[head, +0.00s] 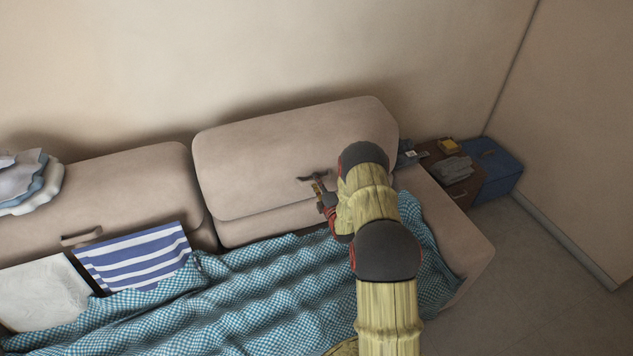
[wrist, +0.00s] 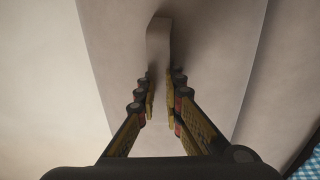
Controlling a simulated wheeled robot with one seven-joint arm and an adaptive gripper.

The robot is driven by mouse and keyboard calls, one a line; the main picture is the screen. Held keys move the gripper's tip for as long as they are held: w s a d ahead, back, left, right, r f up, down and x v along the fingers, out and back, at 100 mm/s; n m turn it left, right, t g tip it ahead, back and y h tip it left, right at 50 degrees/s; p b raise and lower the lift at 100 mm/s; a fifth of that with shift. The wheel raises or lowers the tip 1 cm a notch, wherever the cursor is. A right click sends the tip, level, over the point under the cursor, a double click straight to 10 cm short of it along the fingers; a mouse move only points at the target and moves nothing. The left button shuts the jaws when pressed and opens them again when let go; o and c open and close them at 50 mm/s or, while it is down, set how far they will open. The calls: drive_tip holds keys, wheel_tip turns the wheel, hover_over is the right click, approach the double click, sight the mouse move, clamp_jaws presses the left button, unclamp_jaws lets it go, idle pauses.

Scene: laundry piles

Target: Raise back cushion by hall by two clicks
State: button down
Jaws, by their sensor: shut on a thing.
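The right back cushion (head: 270,155) is a beige padded block against the wall. Its top edge stands higher than that of the left back cushion (head: 140,180), and a lower beige band shows under it. My gripper (head: 322,192) is at the front of the right cushion, right of its middle. It is shut on a strap handle (wrist: 158,45) on the cushion's face, with the fingertips (wrist: 160,105) on either side of the strap in the wrist view. My arm hides the cushion's lower right part.
A blue checked blanket (head: 270,290) covers the seat. A striped cloth (head: 135,257), a white cushion (head: 45,293) and folded laundry (head: 30,180) lie to the left. A brown side table (head: 455,190) and a blue box (head: 497,170) stand right of the sofa. The floor at the right is clear.

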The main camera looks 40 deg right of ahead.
drive_tip(key=shift+s+f, duration=0.1)
drive_tip(key=shift+f, duration=0.1)
drive_tip(key=shift+t, duration=0.6)
drive_tip(key=s+b, duration=0.1)
drive_tip(key=s+f+b, duration=0.1)
drive_tip(key=b, duration=0.1)
drive_tip(key=s+a+b, duration=0.1)
drive_tip(key=shift+s+f, duration=0.25)
drive_tip(key=shift+s, duration=0.05)
drive_tip(key=c, duration=1.9)
unclamp_jaws()
drive_tip(key=shift+r, duration=0.1)
drive_tip(key=shift+r, duration=0.1)
